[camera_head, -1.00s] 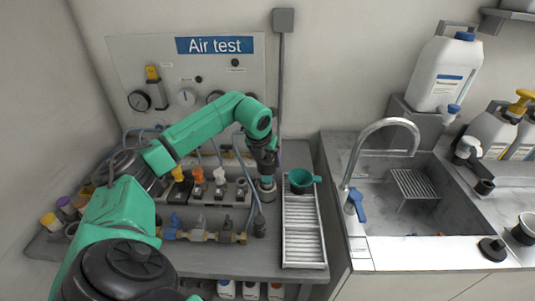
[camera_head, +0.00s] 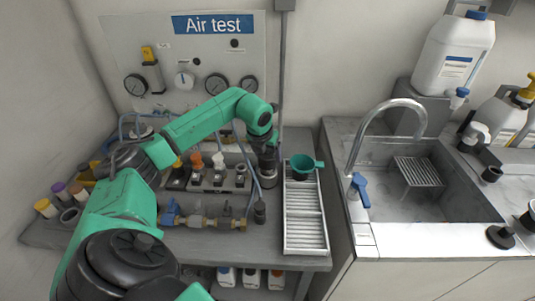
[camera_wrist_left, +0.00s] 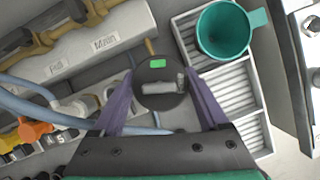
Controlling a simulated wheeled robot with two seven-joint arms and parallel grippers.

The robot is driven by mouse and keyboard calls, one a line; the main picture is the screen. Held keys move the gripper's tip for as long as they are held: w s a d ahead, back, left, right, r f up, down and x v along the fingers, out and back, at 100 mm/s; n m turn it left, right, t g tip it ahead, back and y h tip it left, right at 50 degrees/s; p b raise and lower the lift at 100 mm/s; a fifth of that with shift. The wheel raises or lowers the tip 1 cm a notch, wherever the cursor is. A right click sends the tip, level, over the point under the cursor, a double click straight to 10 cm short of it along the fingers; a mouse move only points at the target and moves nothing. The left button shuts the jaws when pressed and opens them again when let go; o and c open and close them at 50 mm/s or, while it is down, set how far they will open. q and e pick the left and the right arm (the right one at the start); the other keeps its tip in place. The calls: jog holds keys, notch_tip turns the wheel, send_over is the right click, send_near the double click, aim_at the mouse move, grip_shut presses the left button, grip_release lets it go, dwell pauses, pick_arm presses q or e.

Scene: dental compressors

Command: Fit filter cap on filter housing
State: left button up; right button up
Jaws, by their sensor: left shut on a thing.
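My left gripper (camera_head: 268,180) hangs over the bench just left of the slotted tray. In the left wrist view, its two purple fingers (camera_wrist_left: 160,98) are shut on a dark round cap (camera_wrist_left: 153,97). The cap has a green label and a pale slot-like mark on its face, and looks like the filter cap. In the head view the gripper mostly hides it. A small dark cylinder (camera_head: 260,213) stands in front of the gripper, beside the brass valve row; I cannot tell whether it is the filter housing. My right gripper is not in view.
A green funnel-like cup (camera_head: 303,166) sits on the slotted tray (camera_head: 305,249), close right of the gripper. The brass valve row (camera_head: 205,222) and a block with coloured knobs (camera_head: 208,180) lie left. The sink (camera_head: 455,200) is far right. Thin hoses run behind.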

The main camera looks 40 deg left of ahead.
pick_arm(q)
jog(key=shift+f+b, duration=1.1)
jog(key=shift+f, duration=0.5)
jog(key=o, duration=1.3)
jog(key=shift+r, duration=0.15)
jog(key=b+v, duration=0.1)
jog(key=v, duration=1.3)
jog(key=shift+r, duration=0.15)
